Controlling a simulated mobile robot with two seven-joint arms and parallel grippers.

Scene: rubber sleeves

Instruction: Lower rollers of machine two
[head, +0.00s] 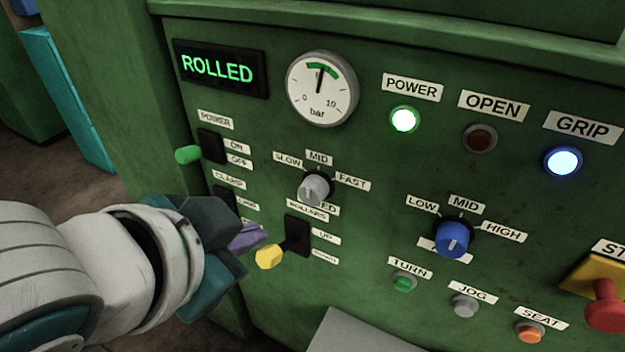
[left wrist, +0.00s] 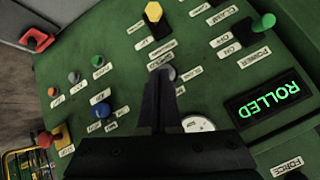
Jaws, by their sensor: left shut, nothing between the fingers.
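The machine's green panel has a ROLLERS lever with a yellow knob (head: 268,257) on a black slot plate (head: 298,235). The knob sticks out low, near the level of the lower label; its exact setting is hard to tell. In the left wrist view the yellow knob (left wrist: 153,11) is at the top. My left gripper (head: 240,262) is shut and empty, just left of the yellow knob; contact cannot be told. It partly hides the CLAMP lever's purple knob (head: 248,238). Its dark fingers (left wrist: 160,80) point up in the left wrist view. The display (head: 218,69) reads ROLLED. My right gripper is not in view.
The POWER lever's green knob (head: 188,154) stands above my gripper. A grey speed dial (head: 315,188) and blue dial (head: 454,239) are to the right. The red stop button (head: 605,305) juts out at the far right. POWER and GRIP lamps are lit.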

